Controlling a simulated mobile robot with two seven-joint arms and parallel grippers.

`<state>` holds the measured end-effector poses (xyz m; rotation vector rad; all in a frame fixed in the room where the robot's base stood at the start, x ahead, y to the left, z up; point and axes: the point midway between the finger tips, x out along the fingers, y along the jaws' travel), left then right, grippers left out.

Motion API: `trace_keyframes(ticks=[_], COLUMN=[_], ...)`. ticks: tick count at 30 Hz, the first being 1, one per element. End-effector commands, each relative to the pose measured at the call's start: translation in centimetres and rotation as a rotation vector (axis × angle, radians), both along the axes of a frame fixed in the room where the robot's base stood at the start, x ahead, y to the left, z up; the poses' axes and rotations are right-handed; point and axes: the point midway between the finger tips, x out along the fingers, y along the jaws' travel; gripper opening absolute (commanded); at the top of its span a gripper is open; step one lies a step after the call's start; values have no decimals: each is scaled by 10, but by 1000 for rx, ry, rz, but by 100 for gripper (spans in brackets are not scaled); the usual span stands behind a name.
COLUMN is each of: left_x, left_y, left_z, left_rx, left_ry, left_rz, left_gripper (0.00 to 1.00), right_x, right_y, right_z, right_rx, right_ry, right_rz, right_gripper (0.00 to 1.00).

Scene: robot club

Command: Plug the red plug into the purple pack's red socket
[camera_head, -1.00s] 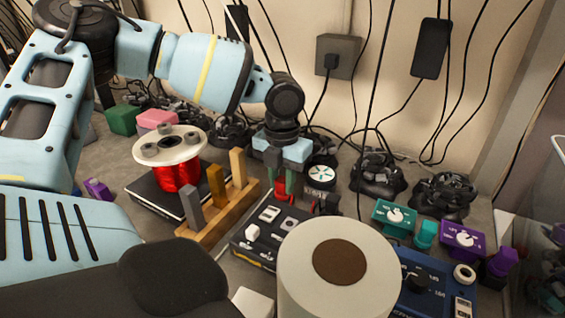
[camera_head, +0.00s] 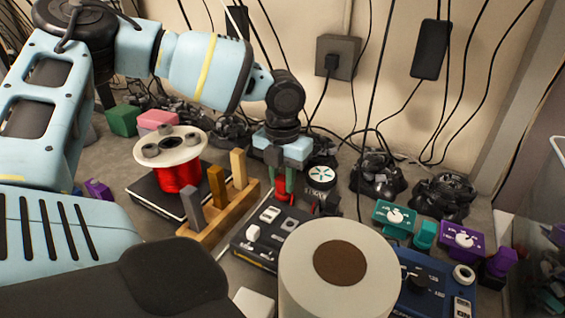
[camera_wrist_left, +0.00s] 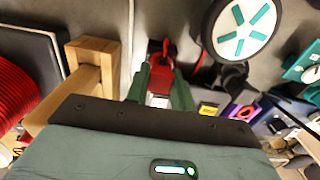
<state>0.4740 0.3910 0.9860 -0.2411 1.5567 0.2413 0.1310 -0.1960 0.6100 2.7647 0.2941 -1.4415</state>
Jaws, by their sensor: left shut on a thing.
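The red plug (camera_wrist_left: 158,78) is between the green fingers of my left gripper (camera_wrist_left: 161,80), which is shut on it. In the head view my left gripper (camera_head: 283,184) points down behind a black panel, with red showing at its fingertips. A red cord leads off the plug's far end in the wrist view. A purple block with a red ring-shaped opening (camera_wrist_left: 243,112), likely the purple pack, lies right of the gripper in the wrist view, apart from the plug. In the head view I cannot make it out; the white roll may hide it. My right gripper is not in view.
The white roll (camera_head: 298,268) stands in front. A black panel (camera_head: 262,247) lies beside it. A wooden stand (camera_head: 217,225) and red spool (camera_head: 177,177) are left. A round fan-like disc (camera_head: 320,175), teal box (camera_head: 393,213) and purple dial box (camera_head: 461,239) are right.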

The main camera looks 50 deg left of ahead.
Motion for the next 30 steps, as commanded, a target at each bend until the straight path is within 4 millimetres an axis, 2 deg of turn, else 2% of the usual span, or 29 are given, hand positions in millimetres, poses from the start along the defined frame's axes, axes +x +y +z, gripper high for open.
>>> trace_keyframes(ticks=[30], left_x=[0], left_y=[0], left_z=[16], left_rx=[-1], left_ry=[0], left_rz=[0], left_gripper=[2], right_x=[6], right_y=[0], right_z=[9], right_rx=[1], right_ry=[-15], right_rz=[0], right_gripper=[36])
